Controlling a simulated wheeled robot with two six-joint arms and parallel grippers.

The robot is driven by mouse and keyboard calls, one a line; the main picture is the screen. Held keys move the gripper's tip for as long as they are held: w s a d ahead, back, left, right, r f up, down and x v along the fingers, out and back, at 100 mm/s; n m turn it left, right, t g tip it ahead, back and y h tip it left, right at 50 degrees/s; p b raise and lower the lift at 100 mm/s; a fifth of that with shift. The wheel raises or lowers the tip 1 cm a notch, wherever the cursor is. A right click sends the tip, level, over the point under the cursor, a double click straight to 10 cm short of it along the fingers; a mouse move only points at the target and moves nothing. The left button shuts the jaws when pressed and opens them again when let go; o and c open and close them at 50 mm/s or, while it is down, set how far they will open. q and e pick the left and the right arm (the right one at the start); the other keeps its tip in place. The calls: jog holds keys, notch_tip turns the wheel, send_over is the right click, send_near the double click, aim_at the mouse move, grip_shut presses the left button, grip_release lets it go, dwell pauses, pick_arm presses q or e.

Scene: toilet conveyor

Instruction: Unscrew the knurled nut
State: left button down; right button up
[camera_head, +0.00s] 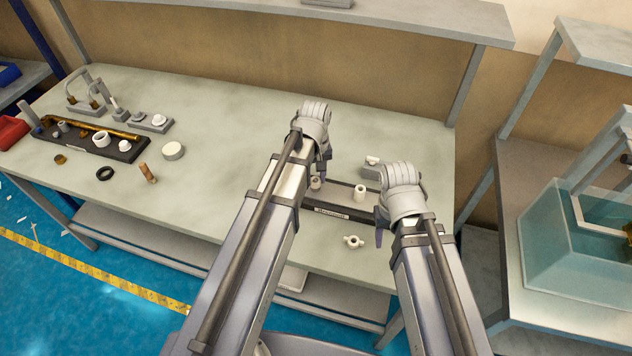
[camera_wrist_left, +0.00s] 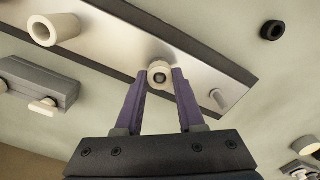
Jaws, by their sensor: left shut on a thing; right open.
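The knurled nut appears to be the small cream round piece (camera_wrist_left: 158,74) with a dark centre. My left gripper (camera_wrist_left: 163,80) has its two purple fingers shut on it, one on each side, over a metal plate (camera_wrist_left: 130,47). Its ridges are too small to tell. In the head view my left gripper (camera_head: 322,172) points down over the same plate (camera_head: 341,190), and the nut (camera_head: 316,183) shows just below it. My right gripper (camera_head: 381,232) is to the right, open, low by the plate's right end, mostly hidden by its own wrist.
A cream hollow cylinder (camera_head: 360,193) stands on the plate between my grippers. A dark tray of fittings (camera_head: 125,150) and loose parts lie at the left. The table's middle left is clear.

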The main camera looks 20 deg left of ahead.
pick_arm(q)
jog(key=n, duration=0.3)
jog(key=shift+n, duration=0.4)
jog(key=shift+n, duration=0.5)
jog(key=n, duration=0.4)
jog(key=shift+n, duration=0.3)
jog(key=n, duration=0.4)
jog(key=shift+n, duration=0.4)
jog(key=n, duration=0.4)
jog(key=shift+n, duration=0.3)
